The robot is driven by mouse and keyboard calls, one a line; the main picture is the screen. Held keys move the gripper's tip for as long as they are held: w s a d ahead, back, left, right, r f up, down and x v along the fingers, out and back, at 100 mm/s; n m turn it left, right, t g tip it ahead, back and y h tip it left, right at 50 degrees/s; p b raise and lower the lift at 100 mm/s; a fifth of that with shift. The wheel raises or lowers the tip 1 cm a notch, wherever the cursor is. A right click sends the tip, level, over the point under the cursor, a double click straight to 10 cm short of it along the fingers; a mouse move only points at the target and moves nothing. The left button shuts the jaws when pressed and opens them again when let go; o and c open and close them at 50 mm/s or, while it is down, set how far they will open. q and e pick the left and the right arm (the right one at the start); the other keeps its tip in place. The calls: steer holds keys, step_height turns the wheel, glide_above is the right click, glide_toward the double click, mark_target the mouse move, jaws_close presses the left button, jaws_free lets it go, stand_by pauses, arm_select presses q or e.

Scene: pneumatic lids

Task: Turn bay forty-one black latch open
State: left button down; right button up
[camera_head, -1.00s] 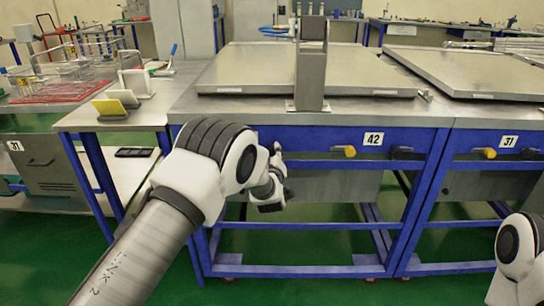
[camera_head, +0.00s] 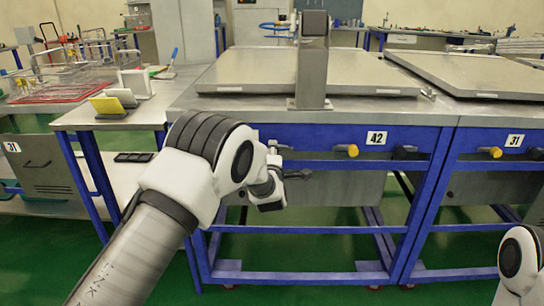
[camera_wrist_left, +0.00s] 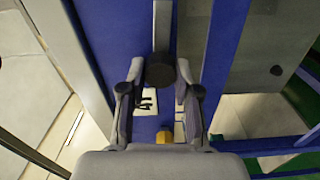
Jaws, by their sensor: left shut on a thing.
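My left gripper (camera_wrist_left: 160,72) is shut on the black latch (camera_wrist_left: 160,70) of bay forty-one; the round dark knob sits between its two fingertips. A grey bar runs from the knob to the top of the wrist view. In the head view my left gripper (camera_head: 275,178) is at the blue bench front, left of the 42 plate, and a dark bar (camera_head: 298,174) sticks out to its right. The bay's yellow knob (camera_wrist_left: 163,137) and its partly hidden 41 plate (camera_wrist_left: 146,102) show in the wrist view. My right gripper is out of view.
The bay 42 yellow knob (camera_head: 350,150) and black latch (camera_head: 400,153) are to the right, below the 42 plate (camera_head: 376,138). A grey upright post (camera_head: 311,75) stands on the bench. Flat metal lids (camera_head: 365,72) cover the bench top.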

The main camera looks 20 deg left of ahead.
arm_select(q)
steer(key=shift+n, duration=0.6)
steer(key=c, duration=0.8)
jaws_free()
steer(key=shift+s+d, duration=0.1)
steer(key=v, duration=1.1)
steer(key=shift+s+d, duration=0.1)
steer(key=shift+s, duration=0.25)
